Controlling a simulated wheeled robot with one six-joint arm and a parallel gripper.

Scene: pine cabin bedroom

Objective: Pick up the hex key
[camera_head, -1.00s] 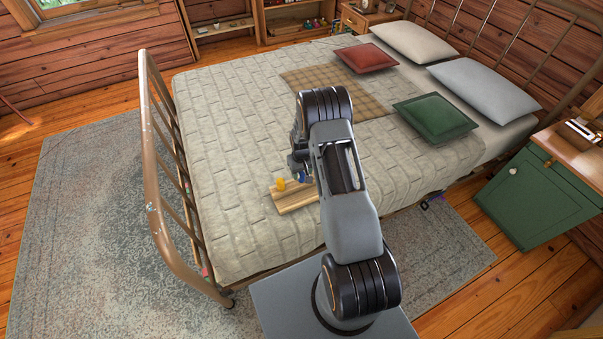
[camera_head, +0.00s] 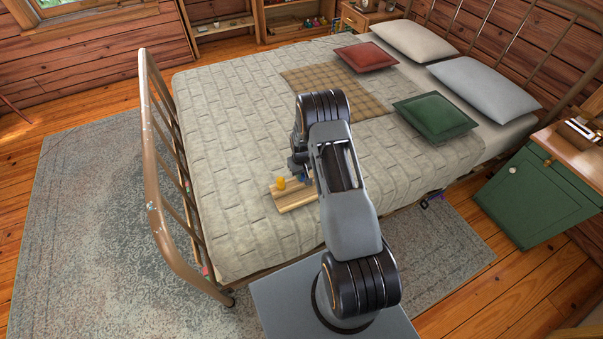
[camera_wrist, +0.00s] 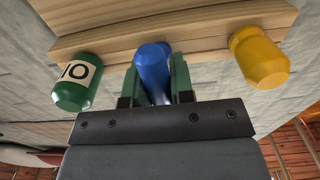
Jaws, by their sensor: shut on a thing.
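A pale wooden rack (camera_head: 295,201) lies on the bed; its edge also shows in the wrist view (camera_wrist: 110,45). Three coloured handles stand out from it: green with a white "10" label (camera_wrist: 77,83), blue (camera_wrist: 153,68) and yellow (camera_wrist: 260,57). The yellow handle also shows in the head view (camera_head: 280,184). My gripper (camera_wrist: 157,84) is shut on the blue handle, with a green-padded finger on each side. I take this handle to be the hex key's; its shaft is hidden. In the head view my gripper (camera_head: 299,167) is over the rack, partly behind my arm.
The rack rests on the grey quilt (camera_head: 235,150). A metal bed frame (camera_head: 165,225) stands along the left. A green pillow (camera_head: 435,117) and a red pillow (camera_head: 366,57) lie farther back. A green cabinet (camera_head: 532,197) stands at the right. The quilt left of the rack is clear.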

